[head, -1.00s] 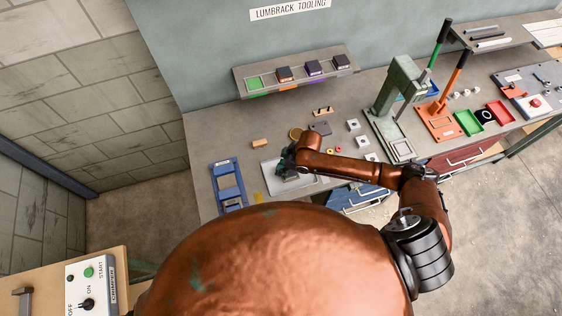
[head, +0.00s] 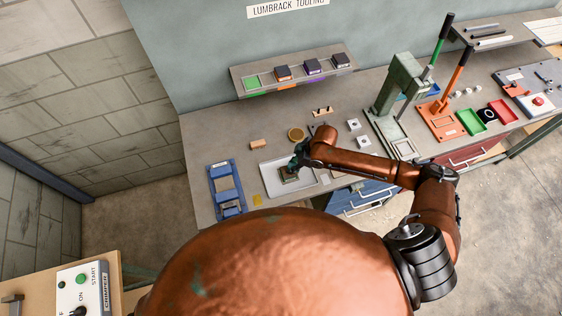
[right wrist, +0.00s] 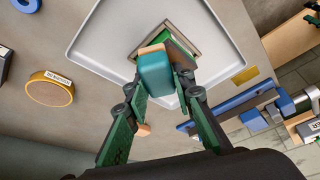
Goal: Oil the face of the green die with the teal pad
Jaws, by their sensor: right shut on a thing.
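The green die (right wrist: 182,42) lies in a pale tray (right wrist: 90,40), turned at an angle, with a green face and a dark grey border. In the head view the die (head: 290,178) shows small and dark in the tray. My right gripper (right wrist: 160,86) is shut on the teal pad (right wrist: 155,72), a teal block with a tan edge at its far end. The pad covers the near corner of the die in the right wrist view; I cannot tell whether they touch. My right gripper (head: 298,162) is over the tray in the head view. My left gripper is not in view.
A round yellow tin (right wrist: 50,89) stands beside the tray. A blue stand (head: 227,190) is left of the tray, with a yellow piece (head: 257,200) between them. A wooden block (head: 258,144) lies behind. A green press (head: 396,95) stands to the right.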

